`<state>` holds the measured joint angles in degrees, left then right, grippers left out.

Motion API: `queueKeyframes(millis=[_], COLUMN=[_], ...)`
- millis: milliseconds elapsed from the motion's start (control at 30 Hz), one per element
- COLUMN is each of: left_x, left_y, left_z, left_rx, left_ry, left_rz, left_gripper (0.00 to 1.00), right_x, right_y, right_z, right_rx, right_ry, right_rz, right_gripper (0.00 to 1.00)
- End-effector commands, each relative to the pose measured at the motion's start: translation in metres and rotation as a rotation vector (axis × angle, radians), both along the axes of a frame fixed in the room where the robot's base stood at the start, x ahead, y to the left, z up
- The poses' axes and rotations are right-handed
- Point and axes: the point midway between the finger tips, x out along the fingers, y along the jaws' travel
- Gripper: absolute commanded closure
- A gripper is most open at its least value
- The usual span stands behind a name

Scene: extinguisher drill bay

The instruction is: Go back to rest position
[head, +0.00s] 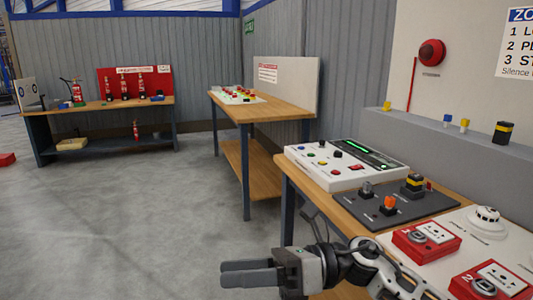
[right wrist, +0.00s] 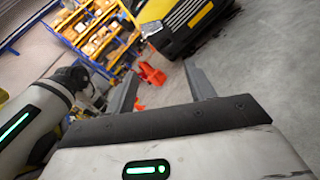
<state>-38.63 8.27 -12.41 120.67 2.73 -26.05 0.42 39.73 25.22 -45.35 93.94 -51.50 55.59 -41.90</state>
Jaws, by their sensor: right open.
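My right gripper (head: 228,273) is low in the middle of the head view. It points left over bare floor, beside the front corner of the near workbench (head: 300,180). In the right wrist view its two fingers (right wrist: 160,70) stand wide apart with nothing between them. My left gripper is in neither view.
The near bench bears a control panel (head: 345,165), a dark switch plate (head: 385,215) and red call boxes (head: 425,240), close to my right arm. A second bench (head: 262,110) and an extinguisher bench (head: 100,110) stand farther back. A yellow vehicle (right wrist: 185,20) shows in the wrist view.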

Motion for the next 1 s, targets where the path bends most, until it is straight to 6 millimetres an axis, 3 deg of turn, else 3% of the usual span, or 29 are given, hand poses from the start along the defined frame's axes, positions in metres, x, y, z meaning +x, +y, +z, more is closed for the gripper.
queueKeyframes(millis=[67,167,267,367,467,600,733,867,900,1000], left_x=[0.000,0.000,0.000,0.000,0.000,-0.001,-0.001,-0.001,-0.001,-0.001], left_y=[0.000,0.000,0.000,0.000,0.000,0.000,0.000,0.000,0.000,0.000], left_z=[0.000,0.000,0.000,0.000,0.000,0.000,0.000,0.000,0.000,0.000], left_rx=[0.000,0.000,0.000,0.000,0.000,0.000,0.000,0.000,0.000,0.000], left_ry=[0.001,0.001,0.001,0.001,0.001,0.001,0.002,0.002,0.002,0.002], left_rz=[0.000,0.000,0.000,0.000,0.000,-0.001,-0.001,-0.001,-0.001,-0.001], left_gripper=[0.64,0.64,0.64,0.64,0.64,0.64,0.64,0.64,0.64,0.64], right_x=[-0.001,0.011,0.024,0.024,0.004,-0.045,-0.088,-0.112,-0.115,-0.117], right_y=[0.001,-0.015,-0.045,-0.082,-0.118,-0.153,-0.170,-0.177,-0.178,-0.178], right_z=[0.001,-0.007,-0.037,-0.089,-0.152,-0.224,-0.264,-0.281,-0.283,-0.284], right_rx=[0.190,0.404,0.604,0.793,0.974,1.171,1.293,1.354,-1.347,-1.340], right_ry=[0.294,0.675,1.071,1.475,1.864,2.275,2.513,2.624,-2.611,-2.600], right_rz=[-0.112,-0.257,-0.407,-0.560,-0.714,-0.891,-1.007,-1.066,1.062,1.058], right_gripper=[0.46,0.46,0.46,0.46,0.46,0.46,0.46,0.46,0.46,0.46])
